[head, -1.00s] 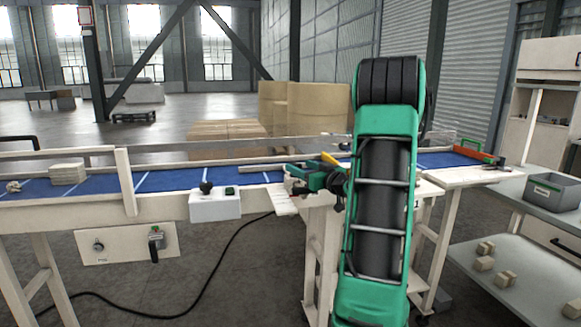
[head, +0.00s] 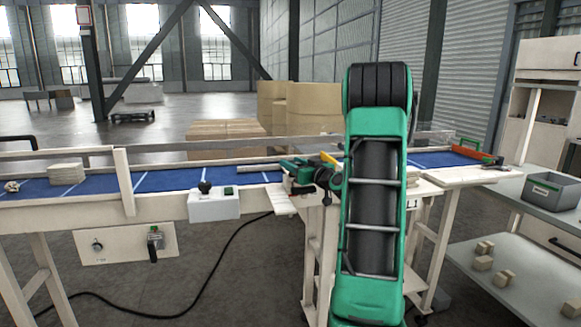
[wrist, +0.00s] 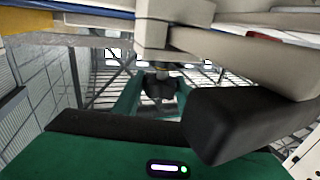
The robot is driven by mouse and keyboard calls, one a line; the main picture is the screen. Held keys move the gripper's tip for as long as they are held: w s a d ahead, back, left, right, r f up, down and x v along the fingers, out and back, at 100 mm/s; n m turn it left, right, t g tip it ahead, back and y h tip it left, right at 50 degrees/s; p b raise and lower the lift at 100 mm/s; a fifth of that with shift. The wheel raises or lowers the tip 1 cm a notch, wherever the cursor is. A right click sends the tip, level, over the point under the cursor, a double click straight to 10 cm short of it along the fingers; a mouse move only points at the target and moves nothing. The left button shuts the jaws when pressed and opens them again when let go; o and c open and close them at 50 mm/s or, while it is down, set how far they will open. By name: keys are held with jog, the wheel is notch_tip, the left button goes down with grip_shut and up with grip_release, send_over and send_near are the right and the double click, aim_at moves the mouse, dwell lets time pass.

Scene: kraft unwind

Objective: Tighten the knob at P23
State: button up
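A round knob (head: 97,246) sits on the pale panel (head: 125,232) below the belt at the left. The label under it is too small to read, so I cannot tell whether it is P23. My gripper (head: 290,174) is beside the belt frame, far to the right of that panel, partly hidden by my arm. In the wrist view a dark rounded part (wrist: 161,88) on a short metal stem shows under a beige block (wrist: 157,30); I cannot tell what it is. A dark block (wrist: 245,122) fills the right, close to the camera. Whether my gripper is open is unclear.
The blue belt (head: 150,181) runs across the view behind its beige frame. A white control box (head: 214,205) with a black button is on its front. A black-handled switch (head: 154,243) is on the left panel. A grey bin (head: 552,194) stands at the right. A cable lies on the floor.

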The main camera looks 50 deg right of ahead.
jog(key=shift+a+h, duration=0.1)
jog(key=shift+h, duration=0.2)
jog(key=shift+w+m+h, duration=0.1)
jog(key=shift+m+h, duration=0.4)
jog(key=shift+f+m+g+h, duration=0.15)
jog(key=shift+m+g+h, duration=0.75)
jog(key=shift+h, duration=0.5)
jog(key=shift+f+m+g+h, duration=0.15)
jog(key=shift+m+g+h, duration=0.15)
jog(key=shift+m+h, duration=0.7)
jog(key=shift+h, duration=0.3)
jog(key=o, duration=0.9)
jog(key=shift+r, duration=0.2)
jog(key=shift+o, duration=0.8)
